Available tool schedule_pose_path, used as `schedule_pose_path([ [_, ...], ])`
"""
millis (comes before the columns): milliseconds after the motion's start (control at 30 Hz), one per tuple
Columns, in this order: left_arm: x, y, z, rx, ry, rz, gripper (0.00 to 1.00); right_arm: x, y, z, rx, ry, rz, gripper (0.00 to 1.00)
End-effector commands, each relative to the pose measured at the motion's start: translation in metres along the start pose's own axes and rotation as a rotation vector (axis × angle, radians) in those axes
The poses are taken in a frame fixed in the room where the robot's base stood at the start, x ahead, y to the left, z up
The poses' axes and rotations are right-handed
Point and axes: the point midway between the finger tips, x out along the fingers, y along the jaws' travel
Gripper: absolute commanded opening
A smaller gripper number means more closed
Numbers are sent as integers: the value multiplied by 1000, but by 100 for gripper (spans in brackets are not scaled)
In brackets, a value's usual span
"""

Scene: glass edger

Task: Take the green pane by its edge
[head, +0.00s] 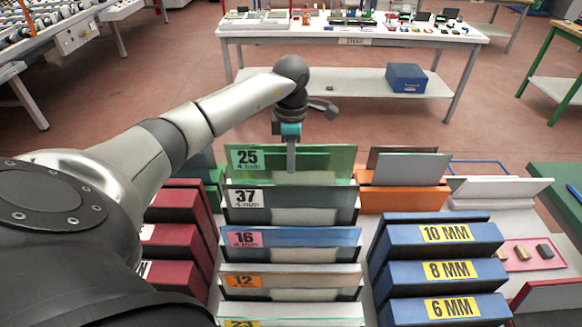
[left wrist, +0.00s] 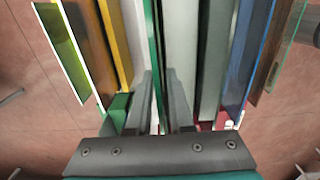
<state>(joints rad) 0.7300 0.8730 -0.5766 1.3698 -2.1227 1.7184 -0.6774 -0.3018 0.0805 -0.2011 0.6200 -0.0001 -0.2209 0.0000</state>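In the left wrist view the green pane (left wrist: 154,45) shows edge-on as a thin green strip. My left gripper (head: 291,168) reaches down at its top edge, left of its middle. In the left wrist view the two grey fingers of the left gripper (left wrist: 157,75) lie one on each side of the strip, with narrow gaps visible, so they look open around the edge. My right gripper is not seen.
Panes labelled 37 (head: 290,204), 16 (head: 290,238) and 12 (head: 290,276) stand in nearer slots. Dark red blocks (head: 173,240) are to the left, blue blocks (head: 440,272) to the right. An orange holder (head: 402,198) with grey panes stands right of the green pane.

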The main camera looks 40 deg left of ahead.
Motion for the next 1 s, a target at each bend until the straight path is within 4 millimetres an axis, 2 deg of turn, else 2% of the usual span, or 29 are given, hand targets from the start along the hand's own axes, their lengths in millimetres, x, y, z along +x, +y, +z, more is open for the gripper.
schedule_pose_path([
  [33,0,0,0,0,0,0,13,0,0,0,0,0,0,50],
  [167,0,0,0,0,0,0,0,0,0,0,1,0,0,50],
  [1000,-1,0,0,0,1,0,0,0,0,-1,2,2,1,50],
])
